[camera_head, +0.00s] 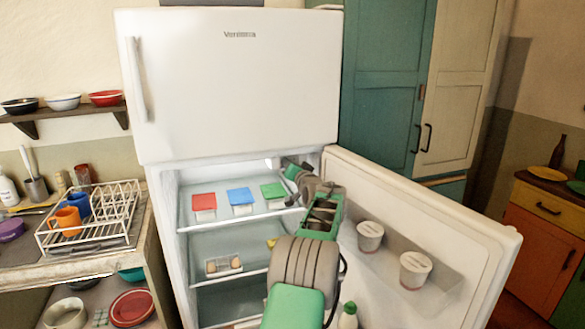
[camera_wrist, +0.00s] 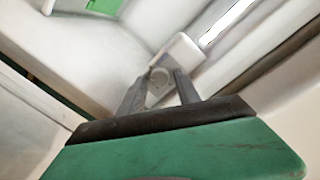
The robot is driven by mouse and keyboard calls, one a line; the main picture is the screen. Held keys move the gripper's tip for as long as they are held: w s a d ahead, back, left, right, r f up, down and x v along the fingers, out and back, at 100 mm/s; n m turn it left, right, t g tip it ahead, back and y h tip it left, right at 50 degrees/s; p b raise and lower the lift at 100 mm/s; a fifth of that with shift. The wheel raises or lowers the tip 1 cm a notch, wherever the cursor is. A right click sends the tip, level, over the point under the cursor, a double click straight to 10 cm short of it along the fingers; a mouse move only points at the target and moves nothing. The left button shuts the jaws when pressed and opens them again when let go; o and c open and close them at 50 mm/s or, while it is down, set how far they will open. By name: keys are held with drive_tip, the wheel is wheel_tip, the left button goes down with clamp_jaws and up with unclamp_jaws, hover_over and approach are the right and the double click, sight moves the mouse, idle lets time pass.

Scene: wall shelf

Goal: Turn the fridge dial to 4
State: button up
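The white fridge (camera_head: 238,90) stands with its lower door (camera_head: 490,262) open to the right. In the wrist view, a white housing (camera_wrist: 181,50) sits by a bright lamp strip, with a round grey dial (camera_wrist: 159,80) at its lower left. My gripper (camera_wrist: 164,72) has its two grey fingers apart, one on each side of the dial. I cannot tell whether they touch it. The dial's numbers and setting are not readable. In the head view, my gripper (camera_head: 292,172) is inside the upper right of the fridge compartment, and the dial is hidden there.
Red (camera_head: 204,201), blue (camera_head: 241,196) and green (camera_head: 272,190) lidded boxes stand on the top shelf. An egg tray (camera_head: 224,266) is on a lower shelf. White tubs (camera_head: 370,236) sit in the open door. The door and the fridge's right wall flank my arm closely.

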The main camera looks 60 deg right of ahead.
drive_tip(key=shift+o, duration=0.8)
drive_tip(key=b+v, duration=0.2)
drive_tip(key=v, duration=0.5)
drive_tip(key=shift+s+a, duration=0.3)
